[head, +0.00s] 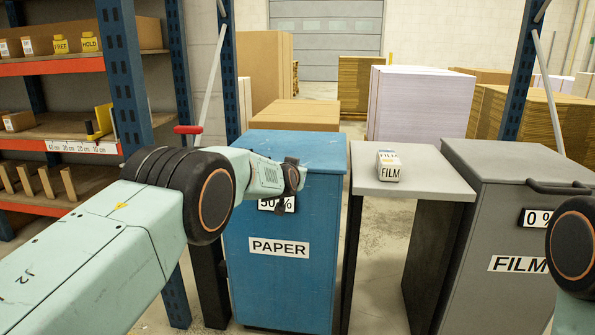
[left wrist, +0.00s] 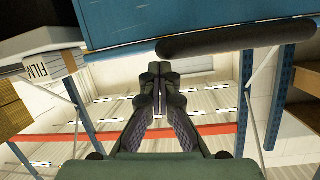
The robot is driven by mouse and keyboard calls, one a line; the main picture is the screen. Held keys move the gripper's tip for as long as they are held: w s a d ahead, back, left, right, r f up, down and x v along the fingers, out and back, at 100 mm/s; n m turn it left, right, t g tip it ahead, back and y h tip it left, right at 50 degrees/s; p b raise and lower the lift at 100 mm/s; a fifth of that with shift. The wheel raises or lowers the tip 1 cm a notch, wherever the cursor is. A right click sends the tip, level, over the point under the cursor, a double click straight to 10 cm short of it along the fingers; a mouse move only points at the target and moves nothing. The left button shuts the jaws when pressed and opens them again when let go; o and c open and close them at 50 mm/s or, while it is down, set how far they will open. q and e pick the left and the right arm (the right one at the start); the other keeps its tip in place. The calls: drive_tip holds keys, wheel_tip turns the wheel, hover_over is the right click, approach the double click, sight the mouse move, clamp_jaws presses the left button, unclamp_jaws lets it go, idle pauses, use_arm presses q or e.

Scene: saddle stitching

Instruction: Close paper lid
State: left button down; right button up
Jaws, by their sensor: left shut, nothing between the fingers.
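The blue paper bin (head: 265,285) stands left of centre in the head view, with a white PAPER label. Its blue lid (head: 300,148) looks flat on top, but I cannot tell if it is fully seated. My left gripper (head: 287,205) is at the upper front of the bin, shut and empty, partly covering the 50 % label. In the left wrist view my left gripper (left wrist: 160,75) has its fingertips together, close to a dark handle bar (left wrist: 235,38) beside the blue surface (left wrist: 140,22). Contact with the bar is unclear. My right gripper is out of view.
A grey table (head: 430,175) with a small box marked FILM (head: 388,168) stands right of the bin. A grey film bin (head: 475,230) with a closed-looking top stands beyond it. Shelving with a blue post (head: 125,75) is at left. Boxes and stacks stand behind.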

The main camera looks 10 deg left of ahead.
use_arm(q)
drive_tip(key=f, duration=0.3)
drive_tip(key=shift+s+g, duration=0.4)
wheel_tip(320, 180, up, 6)
drive_tip(key=p, duration=0.4)
drive_tip(key=s+f+p, duration=0.2)
drive_tip(key=s+f, duration=0.1)
drive_tip(key=s, duration=0.5)
drive_tip(key=s+a+f+n+g, duration=0.1)
drive_tip(key=s+a+f+g, duration=0.15)
drive_tip(key=s+f, duration=0.95)
drive_tip(key=s+a+f+g, duration=0.1)
drive_tip(key=s+f+g, duration=0.3)
drive_tip(key=s+f, duration=0.8)
drive_tip(key=s+a+f+n+g, duration=0.1)
drive_tip(key=s+g, duration=0.6)
drive_tip(key=s, duration=2.8)
drive_tip(key=shift+f, duration=0.45)
drive_tip(key=shift+a+g, duration=0.1)
drive_tip(key=shift+g, duration=0.15)
